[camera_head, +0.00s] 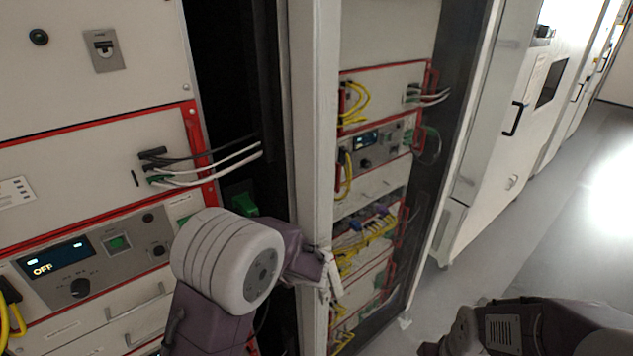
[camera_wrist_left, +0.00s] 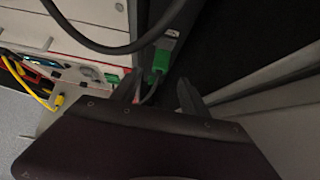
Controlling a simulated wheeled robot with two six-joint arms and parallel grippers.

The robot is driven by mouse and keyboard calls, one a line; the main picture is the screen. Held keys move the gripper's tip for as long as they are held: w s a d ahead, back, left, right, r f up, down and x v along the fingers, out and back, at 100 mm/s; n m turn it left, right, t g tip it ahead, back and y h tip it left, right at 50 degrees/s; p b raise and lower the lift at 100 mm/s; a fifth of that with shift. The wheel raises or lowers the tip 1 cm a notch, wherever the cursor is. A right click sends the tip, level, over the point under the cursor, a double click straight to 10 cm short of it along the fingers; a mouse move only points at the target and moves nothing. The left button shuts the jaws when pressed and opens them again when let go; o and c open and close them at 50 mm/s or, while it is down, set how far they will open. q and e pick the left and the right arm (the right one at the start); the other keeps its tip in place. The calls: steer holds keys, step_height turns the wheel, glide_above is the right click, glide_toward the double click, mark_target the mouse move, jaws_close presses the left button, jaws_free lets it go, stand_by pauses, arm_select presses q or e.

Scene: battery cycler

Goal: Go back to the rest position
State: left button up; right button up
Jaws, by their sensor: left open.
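My left arm rises from the bottom of the head view, and its wrist end reaches right to the white cabinet post. Its gripper (camera_head: 332,278) is small there, close to or in front of the post; I cannot tell whether it touches. In the left wrist view the two dark fingers of my left gripper (camera_wrist_left: 160,97) stand apart. A green plug (camera_wrist_left: 161,60) on a dark cable lies just beyond the fingers, and nothing is clearly held between them. Part of my right arm shows at the bottom right of the head view; its gripper is not visible.
A cycler panel with a display reading OFF (camera_head: 58,262) stands at left. Open grey floor (camera_head: 560,220) lies at right.

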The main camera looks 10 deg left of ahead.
arm_select(q)
steer(key=s+a+f+n+g+b, duration=0.2)
steer(key=s+a+f+n+b, duration=0.4)
steer(key=s+f+b, duration=0.15)
steer(key=s+d+f+n+g+h+b, duration=0.35)
steer(key=s+f+n, duration=0.25)
steer(key=s+n, duration=0.25)
steer(key=s+d+f+n+h, duration=0.1)
steer(key=s+d+n+h, duration=0.2)
steer(key=n, duration=0.9)
steer(key=d, duration=0.3)
steer(key=shift+s+d+f+h, duration=0.3)
steer(key=shift+d+f+h, duration=0.05)
steer(key=shift+t, duration=0.25)
